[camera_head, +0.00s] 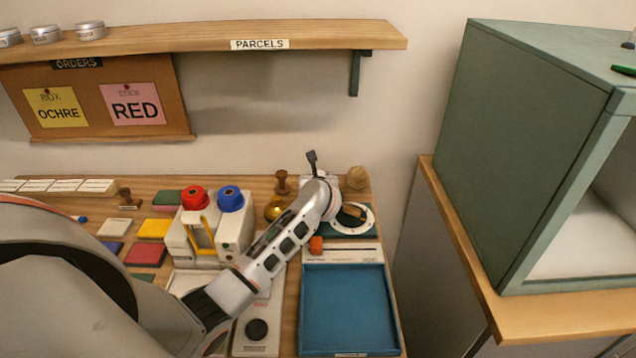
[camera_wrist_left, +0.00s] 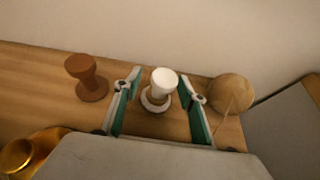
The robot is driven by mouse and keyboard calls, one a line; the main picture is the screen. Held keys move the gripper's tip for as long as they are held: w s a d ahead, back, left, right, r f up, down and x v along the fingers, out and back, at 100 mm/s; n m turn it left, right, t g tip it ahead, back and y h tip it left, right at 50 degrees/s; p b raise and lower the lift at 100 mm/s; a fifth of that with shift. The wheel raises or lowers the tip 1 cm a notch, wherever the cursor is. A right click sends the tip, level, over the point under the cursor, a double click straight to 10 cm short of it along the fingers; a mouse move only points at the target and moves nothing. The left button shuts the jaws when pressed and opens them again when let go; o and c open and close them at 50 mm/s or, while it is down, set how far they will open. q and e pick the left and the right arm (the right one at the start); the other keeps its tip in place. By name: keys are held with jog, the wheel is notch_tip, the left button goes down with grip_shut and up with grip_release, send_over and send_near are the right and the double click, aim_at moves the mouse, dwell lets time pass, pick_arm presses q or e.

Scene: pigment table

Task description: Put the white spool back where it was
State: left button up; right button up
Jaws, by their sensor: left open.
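The white spool (camera_wrist_left: 162,83) stands upright on the wooden table at the back, in the left wrist view. It has a white top, a brownish middle and a pale bottom rim. My left gripper (camera_wrist_left: 155,88) is open, with one teal-padded finger on each side of the spool. A gap shows on both sides, so the fingers seem not to touch it. In the head view my left arm reaches to the back of the table, and its wrist hides the fingers and most or all of the spool. My right gripper is not in view.
A brown spool-like piece (camera_wrist_left: 87,78) stands left of the white spool, and a twine ball (camera_wrist_left: 230,94) is close on the right. A blue tray (camera_head: 349,309) lies in front; a green cabinet (camera_head: 520,140) stands right.

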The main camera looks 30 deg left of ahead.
pick_arm(q)
jog(key=v, duration=1.1)
jog(key=shift+f+p, duration=0.1)
jog(key=shift+p, duration=0.3)
jog(key=shift+s, duration=0.15)
